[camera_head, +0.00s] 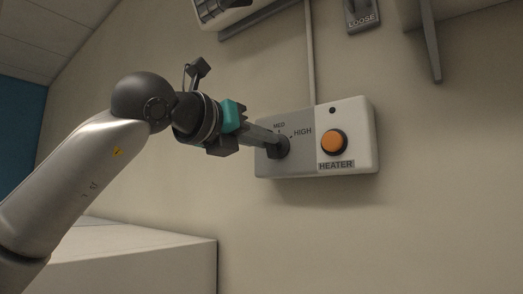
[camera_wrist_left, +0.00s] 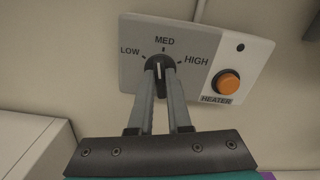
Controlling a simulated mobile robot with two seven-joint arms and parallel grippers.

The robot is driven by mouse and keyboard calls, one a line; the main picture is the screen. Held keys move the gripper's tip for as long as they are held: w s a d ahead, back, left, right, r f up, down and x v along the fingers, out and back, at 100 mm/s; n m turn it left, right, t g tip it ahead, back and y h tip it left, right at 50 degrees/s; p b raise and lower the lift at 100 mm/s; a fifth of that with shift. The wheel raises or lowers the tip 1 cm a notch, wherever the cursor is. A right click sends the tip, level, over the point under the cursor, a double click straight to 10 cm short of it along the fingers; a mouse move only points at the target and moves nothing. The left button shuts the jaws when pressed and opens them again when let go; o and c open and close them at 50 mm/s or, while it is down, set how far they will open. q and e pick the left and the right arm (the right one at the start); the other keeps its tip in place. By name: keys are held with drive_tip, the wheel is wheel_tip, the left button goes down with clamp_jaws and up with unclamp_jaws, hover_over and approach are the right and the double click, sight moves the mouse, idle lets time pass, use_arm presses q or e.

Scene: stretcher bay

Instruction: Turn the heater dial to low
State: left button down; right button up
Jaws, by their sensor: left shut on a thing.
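The heater panel (camera_head: 349,113) is a box on the wall, grey on the left and white on the right. Its black dial (camera_head: 281,148) sits on the grey part; LOW, MED and HIGH are printed around it in the left wrist view. There the dial (camera_wrist_left: 159,66) has a white mark that points up, roughly at MED. My left gripper (camera_head: 268,141) reaches in from the left and is shut on the dial. Its two fingers (camera_wrist_left: 160,82) stand on either side of it. In the head view the arm hides LOW. My right gripper is not in view.
An orange button (camera_head: 334,142) marked HEATER sits right of the dial, below a small black dot. A white box-like surface (camera_head: 150,262) stands at lower left. A conduit (camera_head: 310,50) runs up from the panel.

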use_arm(q)
drive_tip(key=shift+a+n+b, duration=0.2)
drive_tip(key=shift+n+b, duration=2.7)
drive_tip(key=shift+n, duration=1.7)
drive_tip(key=c, duration=0.9)
unclamp_jaws()
drive_tip(key=shift+w+f, duration=0.1)
drive_tip(key=shift+o, duration=0.2)
drive_tip(key=b+v, duration=0.3)
drive_tip(key=v, duration=1.2)
